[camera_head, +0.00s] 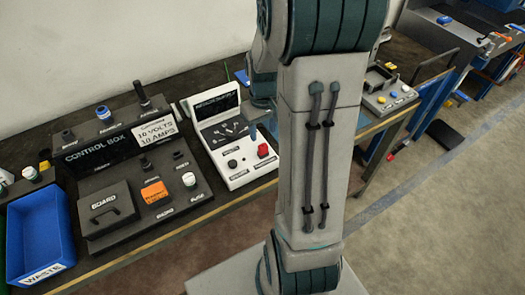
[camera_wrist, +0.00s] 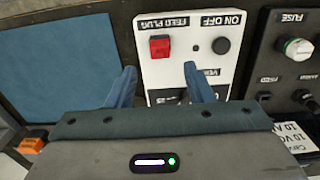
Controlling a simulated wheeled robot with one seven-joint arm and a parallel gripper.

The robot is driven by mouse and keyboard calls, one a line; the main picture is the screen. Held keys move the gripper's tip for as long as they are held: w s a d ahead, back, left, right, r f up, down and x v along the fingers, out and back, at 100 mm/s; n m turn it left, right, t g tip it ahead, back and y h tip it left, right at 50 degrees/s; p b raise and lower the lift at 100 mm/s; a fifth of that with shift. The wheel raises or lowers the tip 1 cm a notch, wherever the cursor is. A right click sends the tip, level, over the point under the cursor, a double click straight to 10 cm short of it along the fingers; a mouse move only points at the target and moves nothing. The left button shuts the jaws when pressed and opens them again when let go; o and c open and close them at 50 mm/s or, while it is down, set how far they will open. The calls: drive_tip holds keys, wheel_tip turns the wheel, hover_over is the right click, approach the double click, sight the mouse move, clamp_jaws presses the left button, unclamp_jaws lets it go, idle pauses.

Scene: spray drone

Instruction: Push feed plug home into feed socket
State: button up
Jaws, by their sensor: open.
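The feed plug is a red block on the white panel, beside the "FEED PLUG" label; it shows in the head view (camera_head: 263,150) and in the wrist view (camera_wrist: 160,46). No feed socket opening can be made out around it, and how deep the plug sits cannot be told. My gripper (camera_wrist: 160,84) is open, with its two blue fingers apart and nothing between them. In the wrist view the fingers reach over the panel's edge, with the plug ahead of the gap. My arm hides most of my gripper in the head view.
The white panel (camera_head: 240,177) also carries a black "ON OFF" knob (camera_wrist: 221,45). The dark control box (camera_head: 112,160) stands left of it, with a fuse knob (camera_wrist: 296,47). A blue waste bin (camera_head: 38,235) is at far left.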

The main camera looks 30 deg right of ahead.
sight(263, 146)
wheel_tip(263, 146, down, 8)
drive_tip(key=b, duration=0.5)
drive_tip(key=shift+r, duration=0.25)
drive_tip(key=shift+c, duration=0.4)
idle(0.4)
clamp_jaws()
drive_tip(key=shift+r, duration=0.1)
drive_tip(key=shift+r, duration=0.1)
drive_tip(key=shift+r+p, duration=2.1)
drive_tip(key=shift+r, duration=0.8)
drive_tip(key=shift+f, duration=0.1)
